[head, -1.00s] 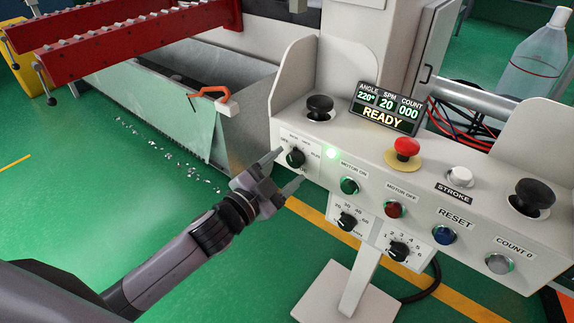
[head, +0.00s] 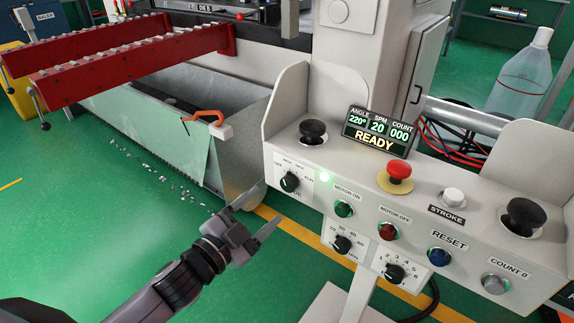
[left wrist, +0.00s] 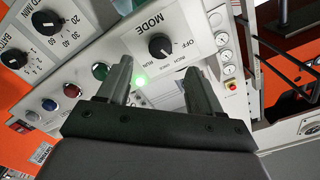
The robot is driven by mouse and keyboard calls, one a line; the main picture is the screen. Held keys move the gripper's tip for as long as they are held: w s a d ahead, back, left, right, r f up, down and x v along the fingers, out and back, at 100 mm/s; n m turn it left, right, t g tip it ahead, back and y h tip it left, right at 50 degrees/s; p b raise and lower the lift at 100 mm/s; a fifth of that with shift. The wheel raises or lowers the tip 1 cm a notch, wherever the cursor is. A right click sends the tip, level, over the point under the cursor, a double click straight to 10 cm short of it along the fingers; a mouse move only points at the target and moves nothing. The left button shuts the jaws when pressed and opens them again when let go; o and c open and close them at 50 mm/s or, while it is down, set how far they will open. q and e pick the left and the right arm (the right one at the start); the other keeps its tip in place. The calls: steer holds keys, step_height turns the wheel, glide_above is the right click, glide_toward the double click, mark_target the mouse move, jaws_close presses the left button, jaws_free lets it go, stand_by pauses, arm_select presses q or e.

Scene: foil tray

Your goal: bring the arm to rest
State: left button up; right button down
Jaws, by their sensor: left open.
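My left gripper (head: 262,209) is open and empty in the head view. It is in front of and below the left end of the white control panel (head: 300,215), apart from it. In the left wrist view its two fingers (left wrist: 160,85) are spread, with the black mode knob (left wrist: 161,46) showing beyond them. The mode knob also shows in the head view (head: 289,182), up and right of the gripper. My right gripper is not in view.
The panel carries a READY display (head: 376,132), a red stop button (head: 397,173) and several knobs and buttons. A metal bin (head: 240,150) and red rails (head: 120,60) stand at the left. A clear bottle (head: 520,80) is at the far right. Green floor below the gripper is open.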

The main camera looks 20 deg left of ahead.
arm_select(q)
steer(key=shift+f, duration=0.1)
steer(key=s+f+n+g+y, duration=0.5)
steer(key=s+f+n, duration=0.4)
steer(key=s+f, duration=0.7)
step_height(320, 180, up, 10)
steer(key=s+a+g+h+p, duration=0.1)
steer(key=a+p, duration=0.1)
steer(key=p, duration=1.2)
steer(key=shift+n+g+p, duration=0.3)
